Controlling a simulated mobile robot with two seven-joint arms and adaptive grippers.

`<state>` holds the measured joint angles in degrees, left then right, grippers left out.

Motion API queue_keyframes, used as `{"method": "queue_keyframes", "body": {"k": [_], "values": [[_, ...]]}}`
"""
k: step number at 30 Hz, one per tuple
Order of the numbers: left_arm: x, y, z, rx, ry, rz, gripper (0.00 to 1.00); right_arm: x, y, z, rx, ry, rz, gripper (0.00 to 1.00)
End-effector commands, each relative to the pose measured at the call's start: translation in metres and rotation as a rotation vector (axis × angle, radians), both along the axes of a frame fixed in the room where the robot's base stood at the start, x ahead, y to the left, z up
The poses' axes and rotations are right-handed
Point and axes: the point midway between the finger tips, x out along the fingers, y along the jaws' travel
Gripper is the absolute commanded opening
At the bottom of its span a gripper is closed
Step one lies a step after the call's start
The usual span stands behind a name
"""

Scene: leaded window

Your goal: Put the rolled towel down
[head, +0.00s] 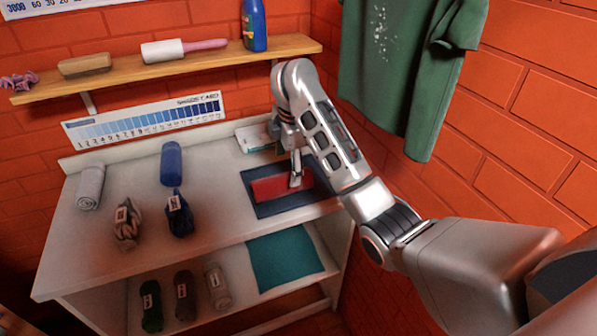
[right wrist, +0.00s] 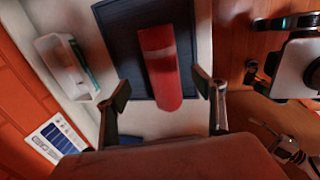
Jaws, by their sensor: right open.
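A red rolled towel (head: 268,188) lies on a dark blue mat (head: 262,209) at the right end of the white table top. In the right wrist view the red roll (right wrist: 160,62) lies lengthwise on the mat (right wrist: 117,40), with its near end between the open fingers. My right gripper (head: 296,172) is at the roll's right part in the head view. In the wrist view the right gripper (right wrist: 160,80) has a gap on both sides of the roll. My left gripper is out of view.
A white tray (head: 252,139) is behind the mat. A green shirt (head: 405,70) hangs at right. A wooden shelf (head: 200,62) is above. The table's middle is clear.

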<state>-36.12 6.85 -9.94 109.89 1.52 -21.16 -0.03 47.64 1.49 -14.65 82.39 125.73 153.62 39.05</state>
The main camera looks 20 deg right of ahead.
Motion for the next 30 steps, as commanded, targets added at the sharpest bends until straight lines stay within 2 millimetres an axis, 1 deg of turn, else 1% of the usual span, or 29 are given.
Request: {"method": "queue_keyframes", "body": {"k": [1,4,7,12,14,19,22,26,30], "values": [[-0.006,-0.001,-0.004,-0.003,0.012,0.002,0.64,-0.001,0.002,-0.002,0.004,0.003,0.0,0.68],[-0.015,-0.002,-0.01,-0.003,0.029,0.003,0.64,0.0,0.003,-0.01,0.007,0.007,0.0,0.68],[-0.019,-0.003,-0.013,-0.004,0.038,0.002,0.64,0.002,0.003,-0.02,0.005,0.007,-0.001,0.68],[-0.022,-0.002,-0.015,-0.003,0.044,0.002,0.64,0.005,0.003,-0.029,0.004,0.005,-0.002,0.68],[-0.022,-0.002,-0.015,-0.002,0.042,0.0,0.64,0.006,0.004,-0.034,0.004,0.006,0.0,0.68],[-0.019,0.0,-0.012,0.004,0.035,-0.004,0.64,0.01,0.009,-0.056,0.004,0.007,0.001,0.68],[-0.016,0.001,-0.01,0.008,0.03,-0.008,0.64,0.013,0.009,-0.067,0.003,0.007,0.0,0.68],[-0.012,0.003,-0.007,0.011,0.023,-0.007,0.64,0.016,0.009,-0.075,0.003,0.004,-0.001,0.68],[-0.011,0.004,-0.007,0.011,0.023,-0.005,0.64,0.016,0.009,-0.077,0.004,0.003,-0.002,0.68]]}}
